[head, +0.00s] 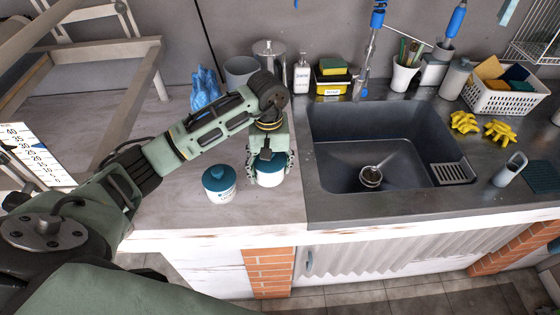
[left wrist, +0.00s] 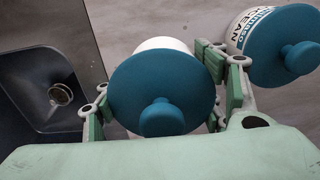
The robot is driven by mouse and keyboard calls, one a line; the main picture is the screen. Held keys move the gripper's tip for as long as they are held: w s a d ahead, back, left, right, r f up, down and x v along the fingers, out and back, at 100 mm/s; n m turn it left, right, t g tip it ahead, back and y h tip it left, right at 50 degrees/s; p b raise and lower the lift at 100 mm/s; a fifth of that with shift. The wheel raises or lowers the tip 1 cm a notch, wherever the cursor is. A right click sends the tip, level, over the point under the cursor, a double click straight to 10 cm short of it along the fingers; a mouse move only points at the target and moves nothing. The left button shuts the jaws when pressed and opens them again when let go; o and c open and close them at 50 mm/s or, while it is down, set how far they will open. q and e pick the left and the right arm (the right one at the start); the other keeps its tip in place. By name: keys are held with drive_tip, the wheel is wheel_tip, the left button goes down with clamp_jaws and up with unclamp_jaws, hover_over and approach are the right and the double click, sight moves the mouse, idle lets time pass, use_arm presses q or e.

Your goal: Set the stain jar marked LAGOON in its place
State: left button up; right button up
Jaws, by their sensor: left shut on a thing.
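My left gripper (head: 270,174) points down over the counter with its fingers closed around a white jar (head: 270,179) with a teal lid. In the left wrist view the lid (left wrist: 160,95) and its round knob fill the space between the fingers. The held jar's label is hidden, so I cannot read LAGOON on it. I cannot tell whether its base touches the counter. A second white jar (head: 219,190) with a teal lid stands just to the left; in the left wrist view its label (left wrist: 252,32) reads OCEAN. My right gripper is not in view.
The dark sink (head: 340,155) lies right of the held jar. Blue gloves (head: 205,90), a grey pot (head: 241,70), a soap bottle (head: 302,75) and sponges (head: 332,80) stand along the back. The counter (head: 170,205) left of the second jar is clear.

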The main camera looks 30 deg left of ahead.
use_arm(q)
drive_tip(key=shift+f, duration=0.2)
wheel_tip(320, 180, down, 3)
drive_tip(key=shift+p, duration=0.85)
drive_tip(key=shift+f, duration=0.3)
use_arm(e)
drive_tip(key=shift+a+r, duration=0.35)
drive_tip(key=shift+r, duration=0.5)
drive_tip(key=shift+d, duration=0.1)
use_arm(q)
drive_tip(key=shift+f, duration=0.1)
drive_tip(key=o, duration=1)
drive_tip(key=shift+c, duration=0.2)
drive_tip(key=o, duration=0.5)
drive_tip(key=shift+c, duration=0.2)
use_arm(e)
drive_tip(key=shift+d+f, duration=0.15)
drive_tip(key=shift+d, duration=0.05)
